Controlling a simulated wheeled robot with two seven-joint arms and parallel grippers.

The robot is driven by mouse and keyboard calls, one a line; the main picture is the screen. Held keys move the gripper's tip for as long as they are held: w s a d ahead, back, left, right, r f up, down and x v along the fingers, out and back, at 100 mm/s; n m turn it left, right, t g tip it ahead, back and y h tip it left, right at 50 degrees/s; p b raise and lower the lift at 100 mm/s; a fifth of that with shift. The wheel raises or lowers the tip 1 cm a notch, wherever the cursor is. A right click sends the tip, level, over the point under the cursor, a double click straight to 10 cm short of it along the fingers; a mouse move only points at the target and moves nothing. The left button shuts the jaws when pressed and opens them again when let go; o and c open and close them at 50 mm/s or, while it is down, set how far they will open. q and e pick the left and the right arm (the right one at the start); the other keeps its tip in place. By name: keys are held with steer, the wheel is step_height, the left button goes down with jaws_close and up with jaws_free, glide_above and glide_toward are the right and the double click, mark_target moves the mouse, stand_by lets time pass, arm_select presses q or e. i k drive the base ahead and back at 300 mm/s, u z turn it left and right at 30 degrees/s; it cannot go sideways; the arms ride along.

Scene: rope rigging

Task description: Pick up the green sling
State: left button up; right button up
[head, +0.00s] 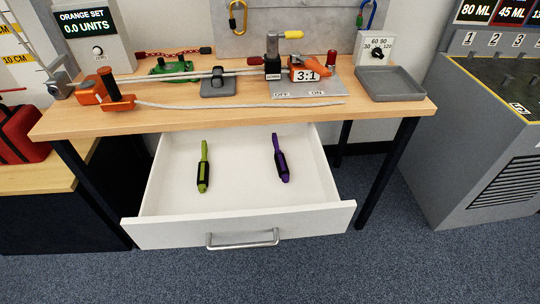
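A yellow-green strap-like item with a black middle (203,168), which looks like the green sling, lies in the left half of the open white drawer (240,200). Its narrow end points to the back and its wider end to the front. A purple item of the same form (280,160) lies apart from it in the right half. Neither of my grippers is in view.
The wooden table (390,112) above the drawer holds an orange device with a rope (220,106), a green device (172,68), a 3:1 rig (305,72) and an empty grey tray (392,86). A grey cabinet (480,150) stands right.

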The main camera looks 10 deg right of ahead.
mark_target(204, 171)
steer(key=z, duration=0.05)
steer(key=k, duration=0.5)
steer(key=u, duration=0.8)
steer(key=i, duration=0.85)
steer(key=z, duration=0.2)
